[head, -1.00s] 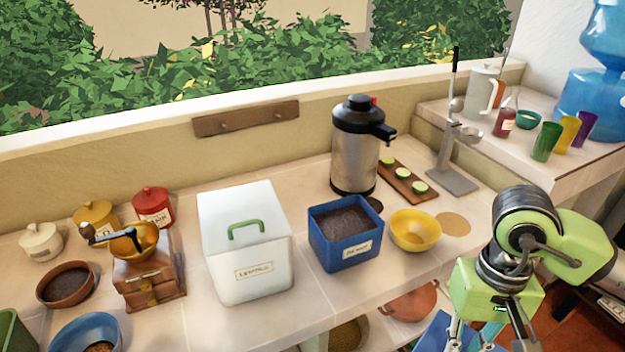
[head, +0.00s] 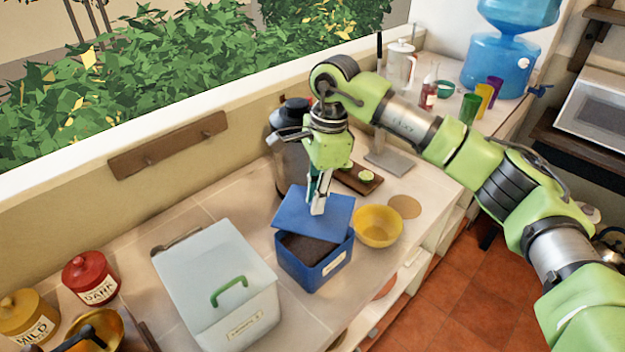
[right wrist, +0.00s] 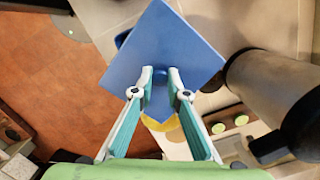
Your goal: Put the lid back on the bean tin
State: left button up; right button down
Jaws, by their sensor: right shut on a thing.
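The bean tin (head: 309,274) is a blue square box with a pale label and dark contents, on the counter in the head view. Its front opening shows; the back is hidden by the blue square lid (head: 300,214). My right gripper (head: 318,206) is shut on the lid's knob and holds it over the tin's back part, turned relative to the rim. In the head view I cannot tell whether lid and rim touch. In the right wrist view, the lid (right wrist: 180,45) spreads beyond the fingertips (right wrist: 160,76) and hides most of what is below. My left gripper is out of view.
A white bin (head: 217,280) with a green-handled lid stands left of the tin. A yellow bowl (head: 378,227) sits close on its right. A steel urn (head: 289,165) and a board with cucumber slices (head: 366,177) stand behind. The counter's front edge is near.

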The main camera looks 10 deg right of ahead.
jog(key=shift+s+a+f, duration=0.1)
jog(key=shift+s, duration=0.05)
jog(key=shift+s+f, duration=0.15)
jog(key=shift+f, duration=0.05)
jog(key=shift+f+b, duration=0.3)
jog(key=shift+b, duration=0.1)
jog(key=shift+f, duration=0.4)
notch_tip(320, 180, down, 3)
jog(key=shift+r+b, duration=0.1)
jog(key=shift+b, duration=0.8)
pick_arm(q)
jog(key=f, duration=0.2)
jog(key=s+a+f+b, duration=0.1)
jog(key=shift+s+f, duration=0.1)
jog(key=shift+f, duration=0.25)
pick_arm(e)
jog(key=shift+f, duration=0.7)
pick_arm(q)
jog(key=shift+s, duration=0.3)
